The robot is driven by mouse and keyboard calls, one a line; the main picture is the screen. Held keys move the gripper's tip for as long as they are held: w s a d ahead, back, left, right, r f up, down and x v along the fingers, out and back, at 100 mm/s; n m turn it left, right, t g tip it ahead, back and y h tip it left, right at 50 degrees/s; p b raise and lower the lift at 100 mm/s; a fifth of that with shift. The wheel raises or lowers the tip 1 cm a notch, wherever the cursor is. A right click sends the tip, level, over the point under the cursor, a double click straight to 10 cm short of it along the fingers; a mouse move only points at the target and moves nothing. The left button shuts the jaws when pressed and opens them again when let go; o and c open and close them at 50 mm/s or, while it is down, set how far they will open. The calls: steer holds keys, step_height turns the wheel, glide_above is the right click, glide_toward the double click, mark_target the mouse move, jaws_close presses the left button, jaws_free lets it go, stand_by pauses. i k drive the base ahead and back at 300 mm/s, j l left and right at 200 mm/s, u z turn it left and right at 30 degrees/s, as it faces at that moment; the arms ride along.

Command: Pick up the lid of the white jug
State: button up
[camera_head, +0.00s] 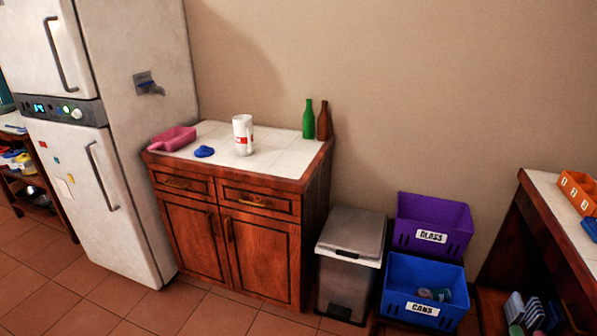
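A white cylindrical container (243,137) with red markings stands upright on the tiled counter (278,150). It is the only thing here that could be the white jug, but I cannot make out a handle or spout. Its top is white and small in this view, and I cannot tell whether a separate lid sits on it. My gripper is not in view.
A blue item (204,151), a pink scoop-like tray (173,139), a green bottle (308,119) and a brown bottle (323,121) share the counter. A fridge (140,120) stands left; a bin (350,260) and crates (432,226) stand right. Tiled floor in front is clear.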

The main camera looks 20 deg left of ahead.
mark_target(204, 151)
steer(key=u, duration=1.45)
